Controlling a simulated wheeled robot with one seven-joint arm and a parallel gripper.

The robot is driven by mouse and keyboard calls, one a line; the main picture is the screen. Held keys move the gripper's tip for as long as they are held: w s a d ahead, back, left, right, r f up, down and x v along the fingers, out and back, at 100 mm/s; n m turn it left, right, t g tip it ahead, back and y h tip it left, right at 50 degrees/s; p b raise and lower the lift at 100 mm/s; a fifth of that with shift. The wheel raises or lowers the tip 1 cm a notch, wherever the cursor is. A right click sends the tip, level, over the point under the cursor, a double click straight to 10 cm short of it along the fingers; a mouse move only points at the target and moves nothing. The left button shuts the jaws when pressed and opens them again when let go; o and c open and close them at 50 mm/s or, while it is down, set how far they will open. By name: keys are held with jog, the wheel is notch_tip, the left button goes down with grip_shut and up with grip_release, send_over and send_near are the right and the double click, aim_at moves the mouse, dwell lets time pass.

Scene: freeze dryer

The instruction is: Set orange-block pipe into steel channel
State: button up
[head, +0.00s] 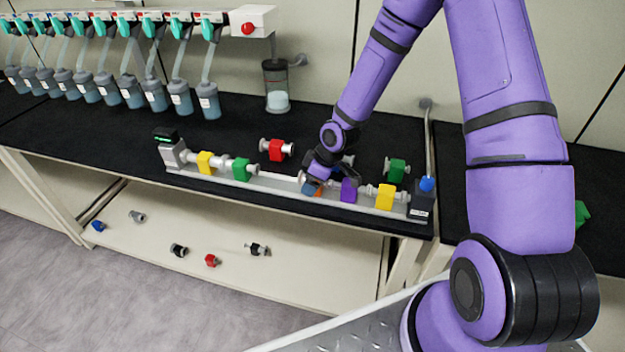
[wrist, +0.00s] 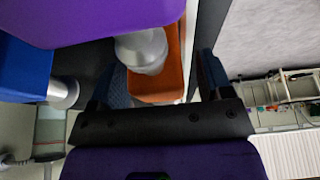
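The orange-block pipe shows as an orange block (wrist: 158,88) with a pale metal pipe end (wrist: 143,48) in the wrist view. In the head view only a sliver of orange (head: 319,192) shows, at the channel line; my gripper hides the rest. The steel channel (head: 270,185) runs along the bench's front. My gripper (head: 313,187) is down at the channel, left of the purple block. In the wrist view its fingers (wrist: 160,85) are apart on both sides of the orange block, with a gap at the right finger. I cannot tell whether the pipe is fully seated.
Yellow (head: 206,162) and green (head: 241,169) blocks sit in the channel's left part, purple (head: 348,190) and yellow (head: 385,197) in its right. Behind it lie red (head: 276,150), green (head: 397,171) and blue (wrist: 25,68) pieces. Several fittings lie on the lower shelf (head: 300,290).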

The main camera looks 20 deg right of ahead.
jog(key=shift+v, duration=5.4)
jog(key=shift+w, duration=0.1)
jog(key=shift+r, duration=0.2)
jog(key=s+d+r+m+h, duration=0.25)
jog(key=s+r, duration=0.25)
jog(key=r, duration=0.4)
jog(key=s+d+r+m+h, duration=0.1)
jog(key=s+r+m+h, duration=0.25)
jog(key=r, duration=0.55)
jog(key=s+r+m+t+y, duration=0.1)
jog(key=s+r+m, duration=0.1)
jog(key=s+r, duration=0.4)
jog(key=s+r+m+t+y, duration=0.1)
jog(key=s+r, duration=0.5)
jog(key=s, duration=0.6)
jog(key=shift+s+m, duration=0.2)
jog(key=shift+m, duration=0.7)
